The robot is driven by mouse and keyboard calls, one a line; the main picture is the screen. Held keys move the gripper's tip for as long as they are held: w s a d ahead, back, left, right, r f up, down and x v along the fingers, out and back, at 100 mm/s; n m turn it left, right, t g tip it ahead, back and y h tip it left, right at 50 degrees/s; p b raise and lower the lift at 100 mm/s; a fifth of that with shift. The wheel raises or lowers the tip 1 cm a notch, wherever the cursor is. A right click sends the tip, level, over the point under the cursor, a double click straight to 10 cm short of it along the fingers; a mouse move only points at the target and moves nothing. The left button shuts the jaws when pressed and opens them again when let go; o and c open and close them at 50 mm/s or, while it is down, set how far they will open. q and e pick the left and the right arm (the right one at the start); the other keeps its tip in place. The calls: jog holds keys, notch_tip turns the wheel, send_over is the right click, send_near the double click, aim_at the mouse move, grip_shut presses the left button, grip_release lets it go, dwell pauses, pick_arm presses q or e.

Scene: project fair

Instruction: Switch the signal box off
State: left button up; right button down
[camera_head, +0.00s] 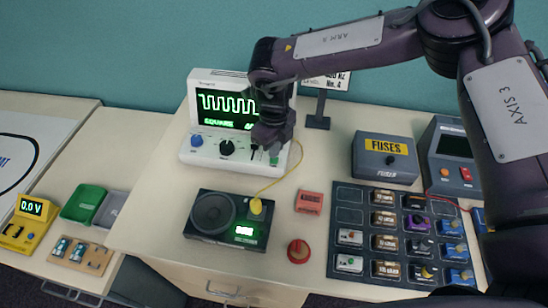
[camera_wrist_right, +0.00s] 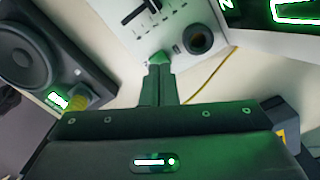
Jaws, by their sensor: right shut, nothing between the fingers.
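The signal box (camera_head: 187,146) is white and stands at the back of the table. Its screen (camera_head: 222,108) is lit with a green square wave and the word SQUARE. A blue knob, a dark knob (camera_head: 227,147) and a slider (camera_head: 254,151) are on its front. My right gripper (camera_head: 270,146) is over the right part of this front. In the wrist view the shut, empty right fingers (camera_wrist_right: 158,72) reach to a small green part (camera_wrist_right: 159,57) on the white panel; I cannot tell whether they touch it. My left gripper is not in view.
A yellow cable (camera_head: 283,178) runs from the signal box towards a lit speaker unit (camera_head: 213,214) in front.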

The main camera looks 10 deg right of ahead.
jog(key=shift+f+b, duration=0.5)
jog(key=shift+f, duration=0.4)
dwell(0.8)
notch_tip(320, 180, up, 10)
jog(key=p, duration=0.7)
jog(key=shift+p, duration=0.4)
dwell(0.5)
